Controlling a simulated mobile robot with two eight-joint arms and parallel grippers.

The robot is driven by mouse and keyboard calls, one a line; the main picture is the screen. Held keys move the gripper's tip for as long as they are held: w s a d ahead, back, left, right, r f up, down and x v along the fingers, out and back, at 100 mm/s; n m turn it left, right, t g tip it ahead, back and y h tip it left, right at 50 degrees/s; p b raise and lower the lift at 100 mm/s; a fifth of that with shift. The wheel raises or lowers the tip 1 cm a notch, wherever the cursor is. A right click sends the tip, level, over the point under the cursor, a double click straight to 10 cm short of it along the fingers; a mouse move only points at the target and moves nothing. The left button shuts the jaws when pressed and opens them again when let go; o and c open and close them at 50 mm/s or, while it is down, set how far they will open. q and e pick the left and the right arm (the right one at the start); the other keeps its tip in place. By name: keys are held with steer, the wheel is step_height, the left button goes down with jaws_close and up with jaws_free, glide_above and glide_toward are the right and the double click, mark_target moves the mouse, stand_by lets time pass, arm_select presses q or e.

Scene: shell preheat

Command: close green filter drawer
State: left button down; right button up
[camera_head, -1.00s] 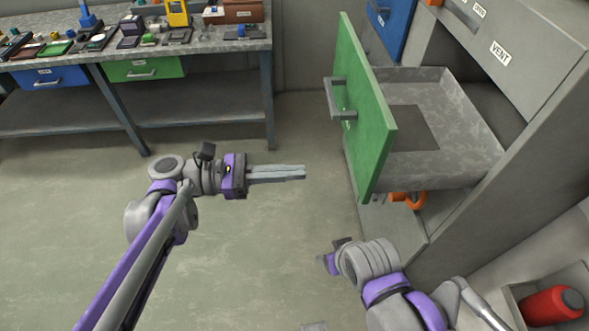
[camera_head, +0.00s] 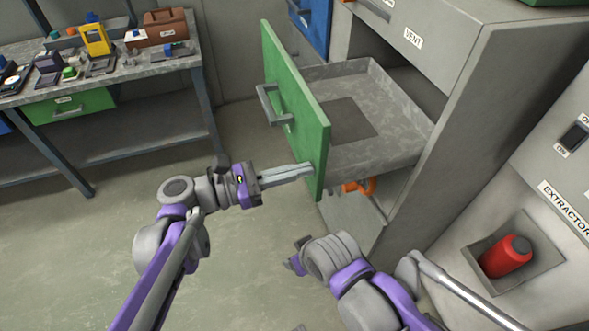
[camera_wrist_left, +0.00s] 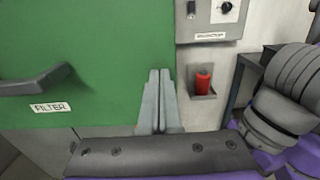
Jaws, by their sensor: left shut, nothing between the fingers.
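The green filter drawer (camera_head: 297,110) stands pulled out from the grey cabinet, its grey tray (camera_head: 395,137) open and holding a dark flat patch. Its grey handle (camera_head: 270,105) is on the green front. In the left wrist view the green front (camera_wrist_left: 100,50) fills the left side, with the FILTER label below the handle (camera_wrist_left: 35,82). My left gripper (camera_head: 308,169) is shut and empty, its fingertips at the lower near part of the green front; I cannot tell whether they touch it. My right gripper (camera_head: 293,262) is low in front of the cabinet, its fingers mostly hidden by its wrist.
The grey cabinet (camera_head: 450,80) has a VENT drawer above and a blue front (camera_head: 312,22) behind. An orange object (camera_head: 358,186) is under the drawer. A red cylinder (camera_head: 506,257) sits in a wall recess at right. A cluttered workbench (camera_head: 110,78) stands at left; the floor between is clear.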

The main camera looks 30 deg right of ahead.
mark_target(403, 152)
arm_select(q)
steer(key=b+x, duration=0.1)
steer(key=x, duration=2.3)
steer(key=shift+s, duration=0.2)
steer(key=shift+d, duration=0.15)
steer(key=shift+r, duration=0.1)
